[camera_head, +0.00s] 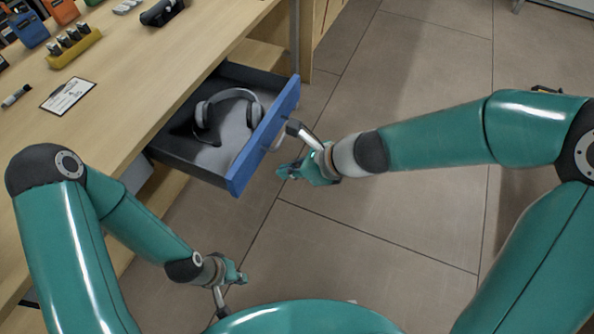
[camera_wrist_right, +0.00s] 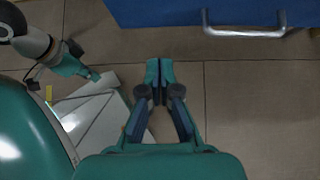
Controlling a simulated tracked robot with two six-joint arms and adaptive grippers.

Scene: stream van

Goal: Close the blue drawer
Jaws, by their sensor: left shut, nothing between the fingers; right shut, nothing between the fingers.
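The blue drawer (camera_head: 265,136) stands open under the wooden desk, pulled out to the right. A grey headset (camera_head: 229,108) lies inside it. My right gripper (camera_head: 284,173) is shut and empty, just outside the drawer's blue front, apart from it. In the right wrist view, my right gripper (camera_wrist_right: 160,68) points at the floor, and the blue front with its metal handle (camera_wrist_right: 244,29) is at the top. My left gripper (camera_head: 242,277) is shut and empty, low over the floor, below the drawer in the picture.
The wooden desk (camera_head: 130,100) fills the upper left. On it are a clipboard (camera_head: 68,96), a marker (camera_head: 16,96), a yellow holder (camera_head: 73,48) and a black case (camera_head: 161,12). A metal desk leg (camera_head: 294,38) stands behind the drawer. The tiled floor (camera_head: 380,225) is free in the middle.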

